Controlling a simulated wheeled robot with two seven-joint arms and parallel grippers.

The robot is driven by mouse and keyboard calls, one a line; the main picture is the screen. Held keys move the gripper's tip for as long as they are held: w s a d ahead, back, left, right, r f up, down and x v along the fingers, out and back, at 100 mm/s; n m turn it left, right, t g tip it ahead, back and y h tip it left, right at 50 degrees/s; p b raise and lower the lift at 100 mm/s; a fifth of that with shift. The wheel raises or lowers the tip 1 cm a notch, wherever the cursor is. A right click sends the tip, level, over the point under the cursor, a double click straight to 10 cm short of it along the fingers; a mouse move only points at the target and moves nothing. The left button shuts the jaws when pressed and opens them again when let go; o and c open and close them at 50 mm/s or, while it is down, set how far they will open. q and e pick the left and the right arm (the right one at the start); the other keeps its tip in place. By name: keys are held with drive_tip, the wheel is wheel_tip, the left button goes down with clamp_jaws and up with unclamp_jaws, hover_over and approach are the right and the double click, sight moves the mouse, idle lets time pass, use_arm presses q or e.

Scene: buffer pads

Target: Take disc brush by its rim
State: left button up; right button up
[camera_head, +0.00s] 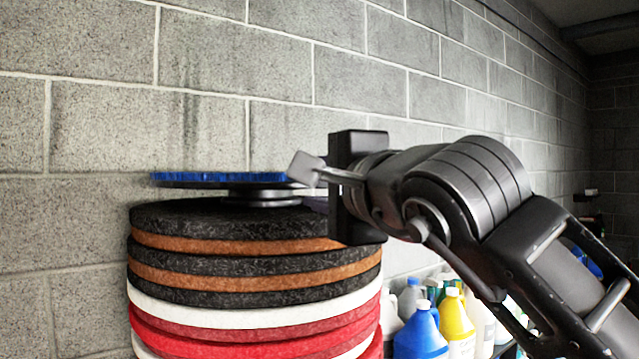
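The disc brush (225,180) lies flat on top of a stack of round pads, with its blue bristles facing up and a black plate below. A small hub under the plate holds its rim above the top pad. My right gripper (308,188) comes in from the right at the brush's right rim. Its light grey upper finger is at rim height or slightly above, overlapping the rim's right end in the picture. The fingers look apart; contact with the rim cannot be told. My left gripper is out of view.
The stack of black, brown, white and red pads (250,318) stands close to a grey block wall (220,110). Several bottles, among them a blue jug (421,335) and a yellow jug (457,320), stand behind and below my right arm. Space above the brush is clear.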

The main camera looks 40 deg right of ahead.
sight(292, 181)
drive_tip(key=shift+x, duration=5.2)
drive_tip(key=shift+f, duration=0.1)
clamp_jaws()
drive_tip(key=shift+r, duration=3.3)
